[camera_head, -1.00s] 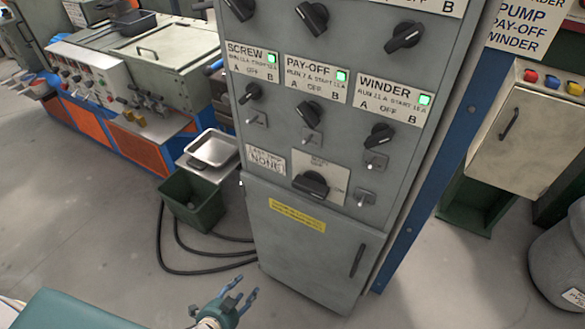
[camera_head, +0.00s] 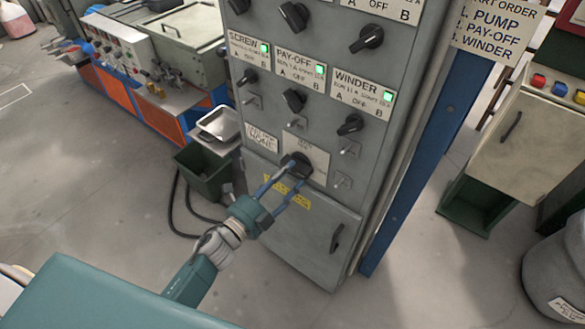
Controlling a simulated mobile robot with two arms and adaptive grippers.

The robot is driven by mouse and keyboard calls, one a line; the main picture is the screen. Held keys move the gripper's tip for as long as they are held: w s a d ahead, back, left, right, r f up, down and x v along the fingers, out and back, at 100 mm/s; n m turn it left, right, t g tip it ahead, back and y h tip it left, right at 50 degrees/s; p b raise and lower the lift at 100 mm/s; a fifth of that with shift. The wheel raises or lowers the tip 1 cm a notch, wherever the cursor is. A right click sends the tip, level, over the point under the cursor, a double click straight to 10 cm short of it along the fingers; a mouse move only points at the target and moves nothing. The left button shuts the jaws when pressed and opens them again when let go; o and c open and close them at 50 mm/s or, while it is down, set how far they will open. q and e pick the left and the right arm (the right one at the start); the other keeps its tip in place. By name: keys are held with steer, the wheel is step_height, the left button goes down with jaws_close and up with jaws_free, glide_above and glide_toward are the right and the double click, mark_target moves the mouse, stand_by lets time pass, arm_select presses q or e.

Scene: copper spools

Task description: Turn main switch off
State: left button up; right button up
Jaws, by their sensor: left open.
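The main switch (camera_head: 300,166) is a large black rotary knob on a pale plate, low on the grey control cabinet (camera_head: 348,212). My left gripper (camera_head: 291,183) is open, its two blue-grey fingers reaching up to the knob from below left. One fingertip overlaps the knob's left side and the other lies below its right side. I cannot tell whether they touch it. The fingers hide part of the knob and the yellow label (camera_head: 287,193). Green lamps are lit on the SCREW, PAY-OFF and WINDER plates. My right gripper is not in view.
Smaller black knobs and toggles, such as the WINDER knob (camera_head: 350,125), sit above and beside the main switch. A green bin (camera_head: 204,174) with a metal tray (camera_head: 219,124) above it stands left of the cabinet. A blue post (camera_head: 428,165) borders its right side.

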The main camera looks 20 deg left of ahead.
mark_target(297, 166)
arm_select(q)
steer(key=shift+x, duration=1.35)
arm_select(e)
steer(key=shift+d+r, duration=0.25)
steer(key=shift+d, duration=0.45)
arm_select(q)
jaws_close()
